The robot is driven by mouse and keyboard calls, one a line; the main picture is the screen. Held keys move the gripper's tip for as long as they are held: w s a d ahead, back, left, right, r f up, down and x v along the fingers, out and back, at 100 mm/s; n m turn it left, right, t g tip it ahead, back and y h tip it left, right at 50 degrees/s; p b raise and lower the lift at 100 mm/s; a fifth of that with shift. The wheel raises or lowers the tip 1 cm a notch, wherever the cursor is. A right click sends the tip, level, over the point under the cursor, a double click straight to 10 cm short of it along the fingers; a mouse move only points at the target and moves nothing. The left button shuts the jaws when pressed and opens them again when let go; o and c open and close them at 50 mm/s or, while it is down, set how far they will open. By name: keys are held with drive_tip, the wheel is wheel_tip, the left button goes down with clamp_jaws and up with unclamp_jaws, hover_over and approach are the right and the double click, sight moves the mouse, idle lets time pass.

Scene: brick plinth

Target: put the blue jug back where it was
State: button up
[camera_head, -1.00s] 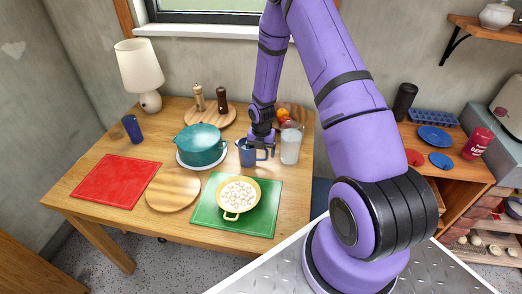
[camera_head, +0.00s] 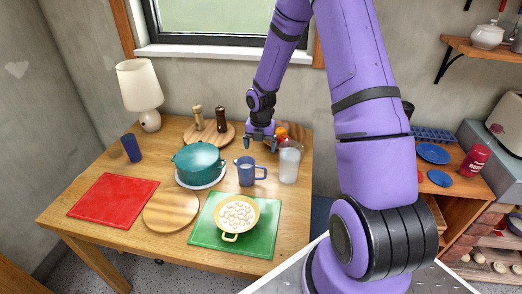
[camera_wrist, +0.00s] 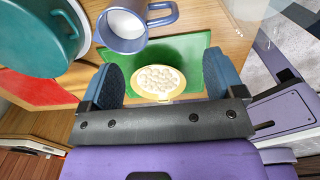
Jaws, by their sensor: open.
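The blue jug (camera_head: 246,172) stands upright on the wooden table, between the teal pot and the clear glass pitcher, with its handle to the right. In the wrist view the jug (camera_wrist: 121,32) is at the upper left and its inside looks pale. My gripper (camera_head: 261,143) is open and empty, above and behind the jug, apart from it. In the wrist view my gripper's two blue-grey fingers (camera_wrist: 166,82) are spread wide with nothing between them but the view of the table below.
The teal pot (camera_head: 198,160) sits left of the jug on a pale round mat. The glass pitcher (camera_head: 289,163) stands close on the right. A yellow pan (camera_head: 252,213) of white pieces sits on the green board (camera_head: 205,231) in front. A round wooden board (camera_head: 170,212) lies front left.

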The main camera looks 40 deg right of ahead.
drive_tip(key=s+a+r+m+t+h, duration=0.1)
drive_tip(key=s+a+r+m, duration=0.2)
drive_tip(key=r, duration=0.6)
drive_tip(key=s+a+r+m, duration=0.1)
drive_tip(key=s+r+m, duration=0.2)
drive_tip(key=r+m, duration=0.4)
drive_tip(key=s+a+r+m+t+h, duration=0.1)
drive_tip(key=s+a+r+m, duration=0.15)
drive_tip(key=r, duration=0.75)
drive_tip(key=s+a+r+m+t, duration=0.1)
drive_tip(key=s+a+r+m, duration=0.1)
drive_tip(key=s, duration=0.5)
drive_tip(key=s+a+r+m+t+y, duration=0.1)
drive_tip(key=s+r+m, duration=0.4)
drive_tip(key=s+m, duration=0.2)
drive_tip(key=s+a+r+m+t, duration=0.1)
drive_tip(key=s+a+r+m, duration=0.1)
drive_tip(key=s+m, duration=0.3)
drive_tip(key=shift+s+a+r+y, duration=0.35)
drive_tip(key=shift+s+r+y, duration=0.05)
drive_tip(key=shift+s+r, duration=0.5)
drive_tip(key=shift+m, duration=0.25)
